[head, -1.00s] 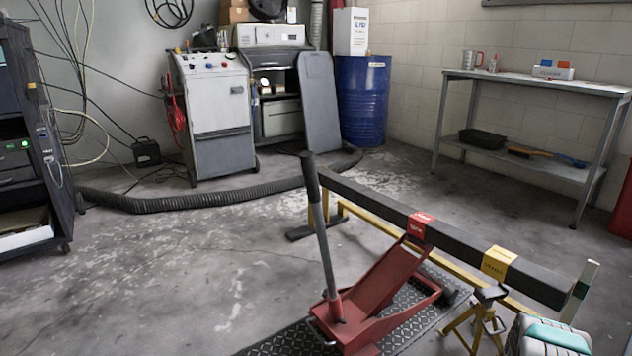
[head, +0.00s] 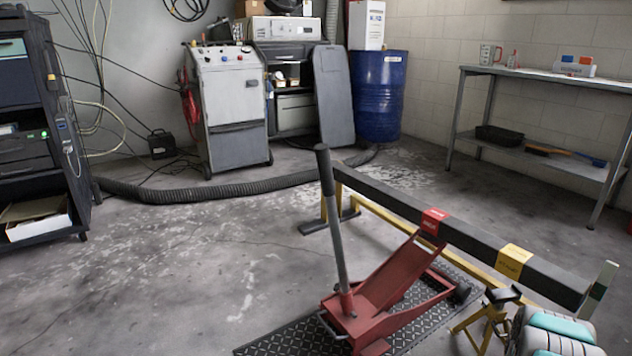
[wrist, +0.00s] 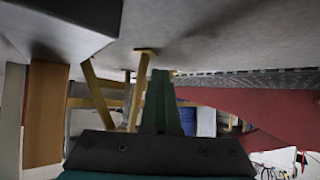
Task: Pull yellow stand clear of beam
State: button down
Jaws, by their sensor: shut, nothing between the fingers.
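The yellow stand (head: 492,318) stands on the floor at the lower right of the head view, with a dark saddle on top and splayed legs. Its top shows just in front of the dark beam (head: 460,240), near the yellow tag; I cannot tell if they touch. My arm's teal and grey end is at the bottom right, beside the stand, its fingertips hard to make out there. In the wrist view my gripper (wrist: 162,100) has its teal fingers together, empty. Slanting yellow legs (wrist: 98,95) show just left of the fingers.
A red floor jack (head: 375,305) with a tall handle stands left of the stand on a dark tread plate (head: 285,338); its red side also fills the right of the wrist view (wrist: 240,112). A shelf table (head: 540,150) stands behind. The left floor is open.

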dwell(0.3)
jog(key=shift+s+a, duration=0.8)
jog(key=shift+a, duration=0.85)
jog(key=shift+s+a, duration=0.75)
jog(key=shift+a, duration=0.9)
jog(key=shift+s+a, duration=0.8)
jog(key=shift+a, duration=0.85)
jog(key=c, duration=1.1)
grip_release()
jog(key=shift+r, duration=0.1)
